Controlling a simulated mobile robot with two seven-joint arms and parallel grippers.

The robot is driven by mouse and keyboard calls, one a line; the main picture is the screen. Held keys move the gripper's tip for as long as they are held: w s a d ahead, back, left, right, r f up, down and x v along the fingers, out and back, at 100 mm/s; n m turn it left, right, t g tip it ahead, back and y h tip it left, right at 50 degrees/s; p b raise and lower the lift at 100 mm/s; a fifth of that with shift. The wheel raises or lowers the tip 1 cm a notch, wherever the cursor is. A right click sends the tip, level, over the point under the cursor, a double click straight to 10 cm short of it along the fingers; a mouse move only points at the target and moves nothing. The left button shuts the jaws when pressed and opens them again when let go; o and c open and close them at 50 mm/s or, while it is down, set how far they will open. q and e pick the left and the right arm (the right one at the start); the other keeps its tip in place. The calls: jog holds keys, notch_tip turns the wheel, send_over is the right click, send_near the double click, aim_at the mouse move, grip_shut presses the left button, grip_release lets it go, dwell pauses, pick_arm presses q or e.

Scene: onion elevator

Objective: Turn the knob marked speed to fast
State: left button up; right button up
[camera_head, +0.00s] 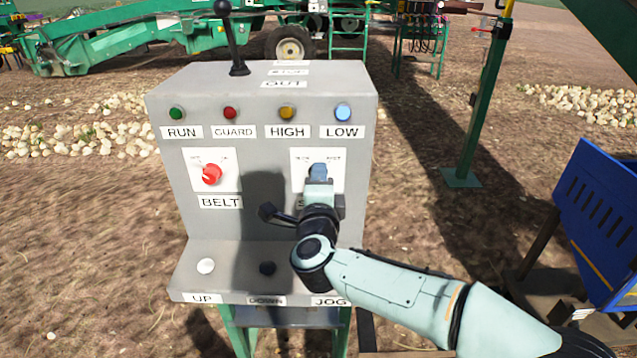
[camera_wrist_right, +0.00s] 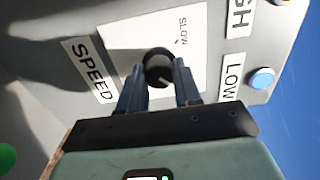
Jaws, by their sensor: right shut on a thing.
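The speed knob is a dark round knob (camera_wrist_right: 158,68) on a white plate (camera_wrist_right: 190,28) in the right wrist view, above the SPEED label (camera_head: 301,202) on the grey control box (camera_head: 265,222). My right gripper (camera_wrist_right: 158,88) is shut on the knob, with one finger on each side. In the head view my right gripper (camera_head: 318,176) covers the knob and most of the SPEED label. The word SLOW reads on the plate in the wrist view; the mark at the other side is hidden by the gripper there. My left gripper is not in view.
A red BELT knob (camera_head: 211,174) sits left on the box. Lamps stand above, including a blue LOW lamp (camera_head: 343,112). A black lever (camera_head: 232,40) rises from the top. Buttons line the lower ledge. A blue bin (camera_head: 598,222) stands at right.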

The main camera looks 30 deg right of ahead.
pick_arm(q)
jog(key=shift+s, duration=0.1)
pick_arm(e)
jog(key=o, duration=1.1)
jog(key=shift+c, duration=0.2)
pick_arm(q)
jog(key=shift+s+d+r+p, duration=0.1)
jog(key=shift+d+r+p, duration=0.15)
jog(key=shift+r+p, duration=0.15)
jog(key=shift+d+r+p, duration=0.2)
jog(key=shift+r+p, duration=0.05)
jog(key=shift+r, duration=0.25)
pick_arm(e)
jog(key=v, duration=1.3)
jog(key=shift+s, duration=0.2)
